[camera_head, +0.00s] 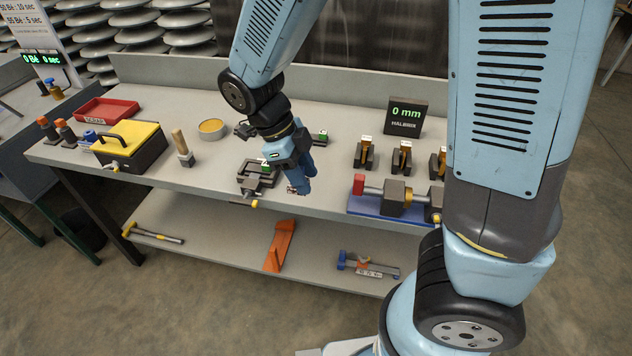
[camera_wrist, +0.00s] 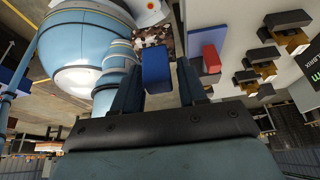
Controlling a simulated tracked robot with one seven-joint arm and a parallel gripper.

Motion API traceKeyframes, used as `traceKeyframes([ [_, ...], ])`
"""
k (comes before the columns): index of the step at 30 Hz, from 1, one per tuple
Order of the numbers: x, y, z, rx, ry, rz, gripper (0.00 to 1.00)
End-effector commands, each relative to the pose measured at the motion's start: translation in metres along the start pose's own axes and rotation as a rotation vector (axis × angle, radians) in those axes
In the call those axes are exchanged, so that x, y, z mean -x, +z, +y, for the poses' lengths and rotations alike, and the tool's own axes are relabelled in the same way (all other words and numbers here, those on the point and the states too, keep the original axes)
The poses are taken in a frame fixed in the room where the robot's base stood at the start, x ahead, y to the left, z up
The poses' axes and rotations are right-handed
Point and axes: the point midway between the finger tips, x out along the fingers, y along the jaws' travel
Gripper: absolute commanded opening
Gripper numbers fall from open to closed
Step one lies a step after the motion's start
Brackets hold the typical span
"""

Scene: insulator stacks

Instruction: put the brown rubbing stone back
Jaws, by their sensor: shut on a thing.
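My gripper (camera_head: 303,188) hangs over the front edge of the workbench, fingers pointing down. In the wrist view my gripper (camera_wrist: 159,85) has its two fingers on either side of a blue block (camera_wrist: 156,67), and it is shut on this block. A brown, speckled patch (camera_wrist: 152,36) shows just beyond the block; I cannot tell whether it belongs to it. In the head view the fingers mostly hide what they hold. I cannot clearly make out a brown rubbing stone in either view.
The bench (camera_head: 215,168) holds a yellow-topped black box (camera_head: 128,146), red tray (camera_head: 106,110), brush (camera_head: 182,148), round tin (camera_head: 212,128), clamp vise (camera_head: 258,176), 0 mm display (camera_head: 406,118) and a red-ended device on a blue board (camera_head: 368,207). An orange piece (camera_head: 279,246) lies on the lower shelf.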

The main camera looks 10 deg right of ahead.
Motion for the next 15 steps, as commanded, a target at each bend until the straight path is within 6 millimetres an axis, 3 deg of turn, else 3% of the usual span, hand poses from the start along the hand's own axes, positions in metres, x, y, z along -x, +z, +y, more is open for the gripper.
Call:
traceKeyframes([
  [12, -0.035, 0.015, -0.081, -0.005, 0.001, 0.003, 0.0],
  [15, -0.049, 0.021, -0.091, -0.003, 0.001, 0.004, 0.0],
])
